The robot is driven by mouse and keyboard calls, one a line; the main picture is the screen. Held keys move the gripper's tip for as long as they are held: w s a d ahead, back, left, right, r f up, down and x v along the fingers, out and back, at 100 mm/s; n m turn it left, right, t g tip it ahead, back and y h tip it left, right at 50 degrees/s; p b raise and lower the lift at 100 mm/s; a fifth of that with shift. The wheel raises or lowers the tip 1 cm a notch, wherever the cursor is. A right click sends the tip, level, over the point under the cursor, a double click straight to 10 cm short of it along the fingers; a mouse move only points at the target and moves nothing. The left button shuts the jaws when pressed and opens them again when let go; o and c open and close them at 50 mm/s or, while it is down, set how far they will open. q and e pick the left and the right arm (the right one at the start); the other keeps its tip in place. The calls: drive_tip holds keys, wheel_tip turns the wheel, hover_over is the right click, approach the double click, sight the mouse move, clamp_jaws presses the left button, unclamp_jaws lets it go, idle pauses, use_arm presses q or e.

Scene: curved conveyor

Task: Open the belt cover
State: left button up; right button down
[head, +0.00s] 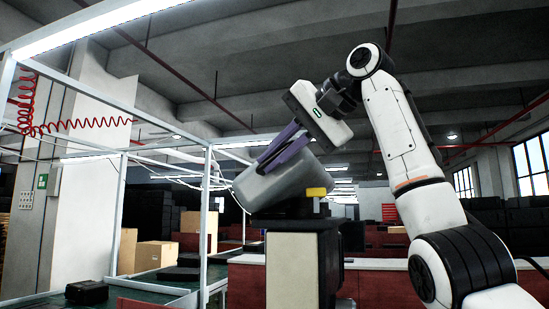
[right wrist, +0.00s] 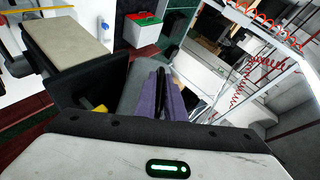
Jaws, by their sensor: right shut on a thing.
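The belt cover (head: 268,190) is a grey rounded piece, tilted up over a dark mount on top of a cream-and-black post. My right gripper (head: 278,150) reaches down to its upper edge from above right. Its purple fingers are shut on the cover. In the right wrist view the fingers (right wrist: 162,98) are close together and the grey cover (right wrist: 131,84) shows beside them. The fingers hide part of the gripped edge. My left gripper is not in view.
The post (head: 292,265) stands below the cover, with a yellow block (head: 316,192) near its top. A white metal frame (head: 206,215) stands at left over a green conveyor carrying a black tray (head: 87,291). Cardboard boxes (head: 155,255) stand behind.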

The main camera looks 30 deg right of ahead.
drive_tip(key=c, duration=1.8)
unclamp_jaws()
drive_tip(key=shift+c, duration=0.2)
drive_tip(key=shift+r, duration=0.1)
drive_tip(key=v, duration=1)
drive_tip(key=shift+s, duration=0.15)
drive_tip(key=shift+d, duration=0.1)
